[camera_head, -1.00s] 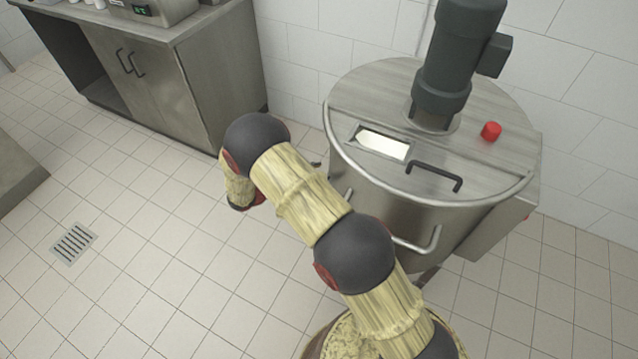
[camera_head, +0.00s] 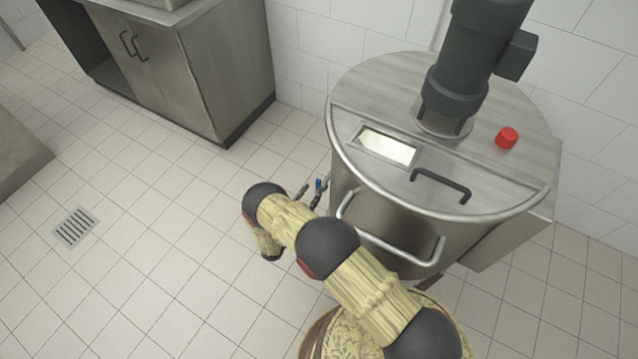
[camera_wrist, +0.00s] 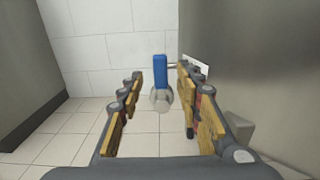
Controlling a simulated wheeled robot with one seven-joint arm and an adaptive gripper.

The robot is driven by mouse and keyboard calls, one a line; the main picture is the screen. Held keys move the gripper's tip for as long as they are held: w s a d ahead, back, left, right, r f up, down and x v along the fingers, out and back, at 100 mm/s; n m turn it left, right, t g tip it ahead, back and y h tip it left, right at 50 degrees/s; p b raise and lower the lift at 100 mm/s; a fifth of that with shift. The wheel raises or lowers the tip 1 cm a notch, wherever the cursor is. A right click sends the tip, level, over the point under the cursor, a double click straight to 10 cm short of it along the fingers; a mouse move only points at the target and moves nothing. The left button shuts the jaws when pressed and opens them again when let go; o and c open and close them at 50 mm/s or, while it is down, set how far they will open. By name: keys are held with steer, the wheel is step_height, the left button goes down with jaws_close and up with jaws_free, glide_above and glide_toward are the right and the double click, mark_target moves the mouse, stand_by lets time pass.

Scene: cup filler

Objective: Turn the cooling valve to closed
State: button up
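The cooling valve shows in the wrist view as an upright blue handle (camera_wrist: 160,75) above a round grey metal body (camera_wrist: 160,99). In the head view the blue handle (camera_head: 319,184) is a small spot at the left side of the steel tank (camera_head: 400,225). My gripper (camera_wrist: 160,70) is open, with one finger on each side of the handle in the picture. The handle appears ahead of the fingers, and I see no contact. How far off it is, I cannot tell. In the head view my arm partly hides the gripper area.
The tank wall (camera_wrist: 255,65) fills the right of the wrist view, close to the right finger. A white plate (camera_wrist: 196,64) is behind that finger. In the head view, a steel cabinet (camera_head: 205,80) stands at the back left. Tiled floor with a drain (camera_head: 75,227) is free at left.

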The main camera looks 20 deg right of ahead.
mark_target(317, 185)
steer(key=b+x, duration=0.1)
steer(key=x, duration=0.5)
steer(key=shift+c, duration=1.3)
jaws_close()
